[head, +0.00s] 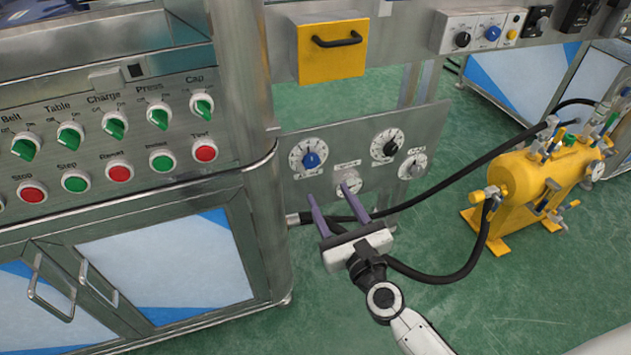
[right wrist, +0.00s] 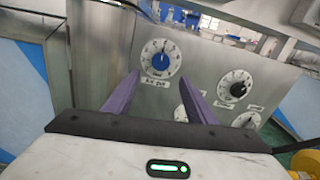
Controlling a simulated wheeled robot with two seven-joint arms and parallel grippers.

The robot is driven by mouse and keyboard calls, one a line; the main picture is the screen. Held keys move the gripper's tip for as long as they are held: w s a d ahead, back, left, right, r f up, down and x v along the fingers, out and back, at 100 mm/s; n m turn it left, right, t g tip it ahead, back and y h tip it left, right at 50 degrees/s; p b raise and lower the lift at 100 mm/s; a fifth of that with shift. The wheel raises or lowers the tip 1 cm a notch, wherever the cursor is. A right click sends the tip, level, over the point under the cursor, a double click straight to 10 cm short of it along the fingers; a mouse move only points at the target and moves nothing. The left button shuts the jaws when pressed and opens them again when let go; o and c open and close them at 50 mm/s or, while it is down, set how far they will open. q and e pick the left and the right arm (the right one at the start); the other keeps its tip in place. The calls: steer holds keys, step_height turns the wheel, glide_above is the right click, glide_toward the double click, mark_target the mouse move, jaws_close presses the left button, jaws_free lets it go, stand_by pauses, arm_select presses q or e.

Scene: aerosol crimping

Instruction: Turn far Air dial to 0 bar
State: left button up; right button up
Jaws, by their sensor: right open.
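A steel panel (head: 371,195) carries two large round white dials. The left dial has a blue knob (head: 309,159) and the right one a black knob (head: 386,146). Their labels are too small to read surely, so I cannot tell which is the far Air dial. My right gripper (head: 329,193) is open and empty, its purple fingers pointing at the panel, below the blue knob in the head view. In the right wrist view the blue knob (right wrist: 161,61) shows beyond and just above the gap between the fingertips, apart from them. The black knob (right wrist: 238,90) is to the right.
Two smaller gauges, a lower one (head: 350,185) and a right one (head: 413,165), share the panel. A black hose (head: 450,185) runs from below the panel to a yellow tank (head: 545,180). A steel cabinet (head: 165,270) with switches stands left.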

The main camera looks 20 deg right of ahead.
mark_target(312, 163)
steer(key=w, duration=0.9)
steer(key=shift+w+a, duration=0.1)
steer(key=shift+w+b, duration=0.3)
steer(key=shift+w, duration=0.25)
steer(key=c, duration=1)
steer(key=shift+c, duration=0.2)
